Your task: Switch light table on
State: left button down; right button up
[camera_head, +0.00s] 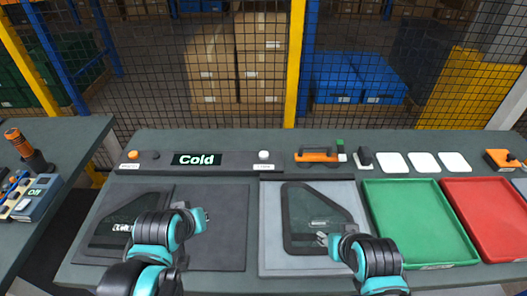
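A pale grey panel (267,245), which looks like the light table, lies on the bench at centre right with a dark door-shaped part on it (300,195). Behind it, a dark control strip (100,167) carries an orange knob (133,155), a lit display reading "Cold" (197,159) and a white button (264,155) above a small label too small to read. My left gripper (203,217) is over the dark mat, well in front of the strip. My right gripper (323,239) is over the front of the door part. Neither gripper visibly holds anything; their finger gaps are unclear.
A dark mat (225,245) bears another door part (108,222). A green tray (420,255) and a red tray (500,245) lie at right. An orange tool (318,156) and white pads (424,162) sit behind. A side bench (65,135) stands left; mesh fencing is behind.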

pick_arm(q)
jog(key=w+d+r+n+p, duration=0.3)
jog(key=w+r+n, duration=0.15)
jog(key=w, duration=0.35)
jog(key=n+t+h+p, duration=0.1)
jog(key=n+h+p, duration=0.2)
jog(key=n+p, duration=0.9)
send_over(263, 156)
jog(key=b, duration=0.3)
jog(key=n, duration=0.3)
jog(key=shift+w+f, duration=0.1)
jog(key=shift+f, duration=0.3)
notch_tip(263, 156, down, 9)
jog(key=b, duration=0.6)
jog(key=shift+r, duration=0.1)
jog(key=shift+f+b, duration=0.3)
jog(key=shift+f, duration=0.05)
